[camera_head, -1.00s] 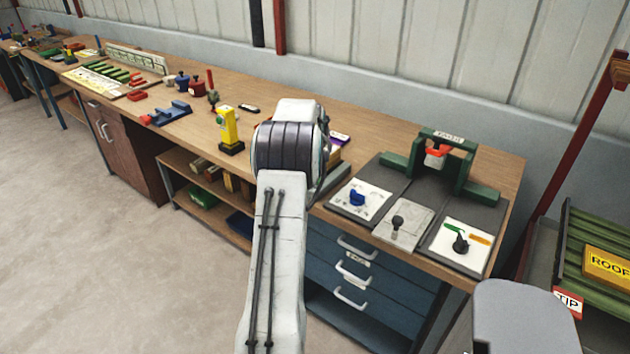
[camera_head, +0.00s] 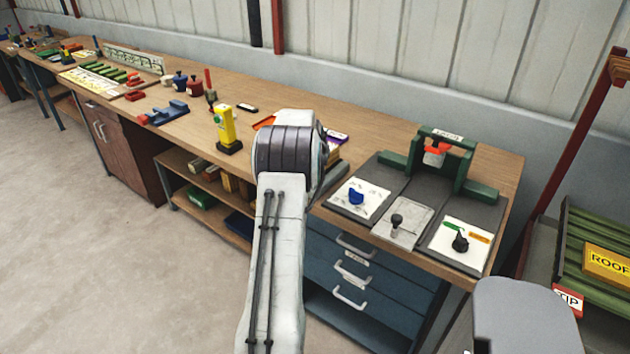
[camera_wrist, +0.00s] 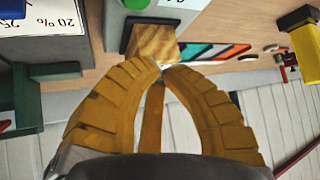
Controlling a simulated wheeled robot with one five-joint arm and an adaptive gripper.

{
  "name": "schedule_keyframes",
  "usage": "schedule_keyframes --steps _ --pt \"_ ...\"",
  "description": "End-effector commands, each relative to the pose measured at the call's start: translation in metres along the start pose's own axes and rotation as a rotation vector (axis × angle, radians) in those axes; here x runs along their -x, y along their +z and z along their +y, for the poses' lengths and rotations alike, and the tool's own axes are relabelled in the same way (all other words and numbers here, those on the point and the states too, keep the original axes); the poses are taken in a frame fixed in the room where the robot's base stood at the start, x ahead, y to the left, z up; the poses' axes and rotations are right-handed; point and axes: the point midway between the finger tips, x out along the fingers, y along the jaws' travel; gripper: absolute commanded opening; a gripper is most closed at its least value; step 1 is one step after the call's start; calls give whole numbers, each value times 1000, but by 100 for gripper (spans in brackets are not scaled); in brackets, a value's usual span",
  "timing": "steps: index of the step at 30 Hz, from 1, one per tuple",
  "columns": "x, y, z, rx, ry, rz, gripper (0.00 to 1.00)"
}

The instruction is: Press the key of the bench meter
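In the wrist view my gripper (camera_wrist: 168,68) has its two yellow ribbed fingers brought together at the tips, with nothing seen held between them. Just beyond the tips is a wooden block (camera_wrist: 152,42). It is against a grey box (camera_wrist: 115,14) with a round green key (camera_wrist: 137,4) at the picture's top edge. This box may be the bench meter; most of it is cut off. I cannot tell whether the tips touch the wood. In the head view my arm hides the gripper and this spot.
A yellow device on a black base (camera_head: 227,128) stands left of my arm; it also shows in the wrist view (camera_wrist: 305,40). A dark panel with a blue knob (camera_head: 356,197) and green stand (camera_head: 467,165) lies right. Coloured strips (camera_wrist: 215,52) lie near the wooden block.

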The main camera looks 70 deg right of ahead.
Motion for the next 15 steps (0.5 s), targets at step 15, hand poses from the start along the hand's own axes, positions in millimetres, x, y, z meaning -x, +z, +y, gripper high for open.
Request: schedule_keyframes --steps 15 --pt "-32 32 0 0 0 2 0"
